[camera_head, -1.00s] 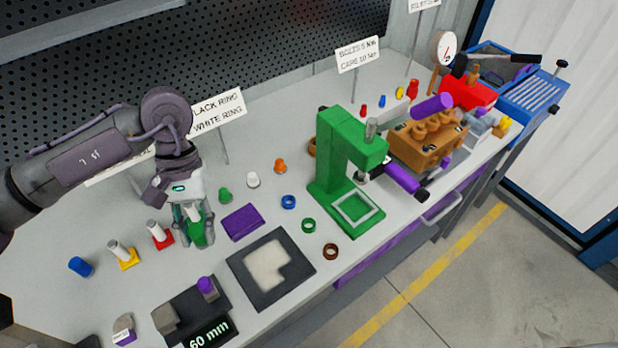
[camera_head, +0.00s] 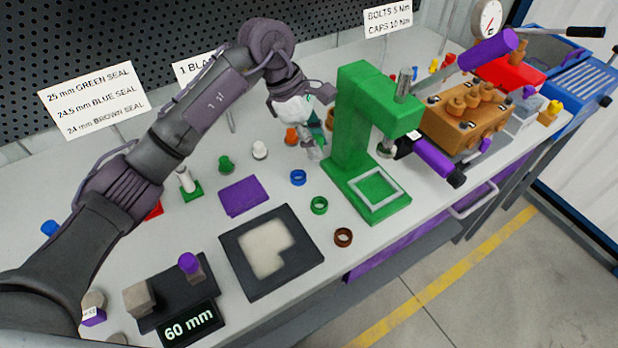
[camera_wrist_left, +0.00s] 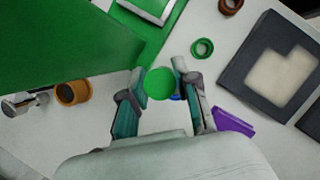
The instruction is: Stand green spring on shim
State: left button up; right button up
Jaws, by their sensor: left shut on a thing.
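My left gripper (camera_head: 314,148) is in the air just left of the green press (camera_head: 352,130). In the left wrist view its fingers (camera_wrist_left: 162,95) are closed on a green round piece (camera_wrist_left: 160,83), seen end-on, which I take for the green spring. Its coils and length are hidden. A flat purple plate (camera_head: 240,195) lies on the bench, and a pale square frame (camera_head: 392,180) lies on the press base. No part is clearly marked as the shim; I cannot tell which it is. A green stand with a white post (camera_head: 189,187) is at the left. My right gripper is not in view.
Close to the gripper are blue (camera_head: 298,177), green (camera_head: 319,205) and brown rings (camera_head: 343,237), and an orange ring (camera_wrist_left: 72,93) beside the press. A dark tray (camera_head: 240,280) and a 60 mm gauge (camera_head: 188,325) are at the front. An orange pump block (camera_head: 465,115) is right.

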pick_arm(q)
notch_tip(320, 180, down, 8)
jog(key=shift+r+p, duration=0.2)
jog(key=shift+p, duration=0.35)
jog(key=shift+f, duration=0.15)
jog(key=o, duration=0.8)
jog(key=shift+c, duration=0.2)
